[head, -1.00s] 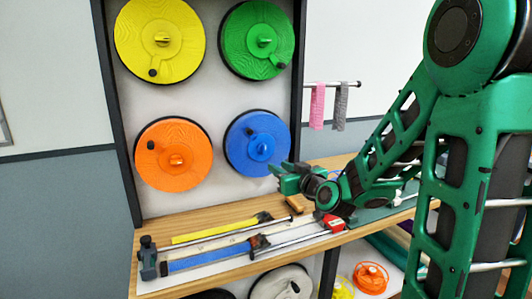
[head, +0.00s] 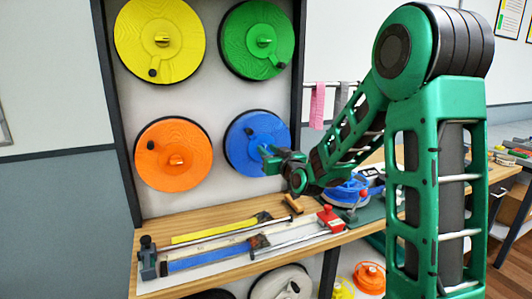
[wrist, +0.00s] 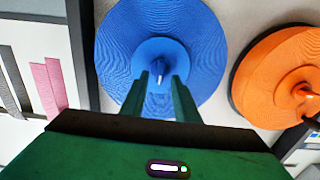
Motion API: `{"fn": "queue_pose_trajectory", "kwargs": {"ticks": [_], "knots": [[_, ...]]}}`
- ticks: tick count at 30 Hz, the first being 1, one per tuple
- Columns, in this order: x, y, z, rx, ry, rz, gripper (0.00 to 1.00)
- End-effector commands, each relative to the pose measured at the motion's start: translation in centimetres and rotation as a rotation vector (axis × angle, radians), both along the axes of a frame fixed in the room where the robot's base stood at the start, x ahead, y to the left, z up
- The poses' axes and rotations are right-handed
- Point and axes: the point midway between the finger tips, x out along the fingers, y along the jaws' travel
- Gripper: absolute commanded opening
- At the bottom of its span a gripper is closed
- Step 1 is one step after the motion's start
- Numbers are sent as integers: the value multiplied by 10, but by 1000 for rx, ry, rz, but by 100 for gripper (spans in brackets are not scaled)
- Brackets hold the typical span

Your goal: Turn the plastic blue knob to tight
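The blue strap reel (head: 236,142) hangs at the lower right of the wall panel, and fills the top of the wrist view (wrist: 115,45). Its blue knob (wrist: 158,76) sits on the raised centre and shows between my fingertips in the wrist view. In the head view the knob is mostly hidden by my gripper (head: 268,155). In the wrist view my gripper (wrist: 160,82) is open, with a gap between its two green fingers. Whether the fingers reach around the knob or stop short of it cannot be told.
An orange reel (head: 174,154) hangs beside the blue one, with yellow (head: 160,40) and green (head: 257,40) reels above. A wooden bench (head: 215,222) below holds straps and bars. Pink and grey straps (head: 317,105) hang on a rod at the right.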

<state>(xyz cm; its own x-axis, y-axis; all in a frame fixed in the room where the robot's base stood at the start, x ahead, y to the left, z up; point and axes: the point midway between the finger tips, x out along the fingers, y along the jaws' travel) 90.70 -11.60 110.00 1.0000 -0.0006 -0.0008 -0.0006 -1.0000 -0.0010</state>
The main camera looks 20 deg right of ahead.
Motion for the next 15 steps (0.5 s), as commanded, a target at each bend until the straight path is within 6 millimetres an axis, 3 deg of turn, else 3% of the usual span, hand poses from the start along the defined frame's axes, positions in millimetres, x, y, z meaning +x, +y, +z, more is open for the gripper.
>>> {"fn": "queue_pose_trajectory", "kwargs": {"ticks": [11, 12, 15], "knots": [[7, 0, 0, 0, 0, -1, 28], [7, 0, 0, 0, 0, 0, 26], [7, 0, 0, 0, 0, 0, 2]]}}
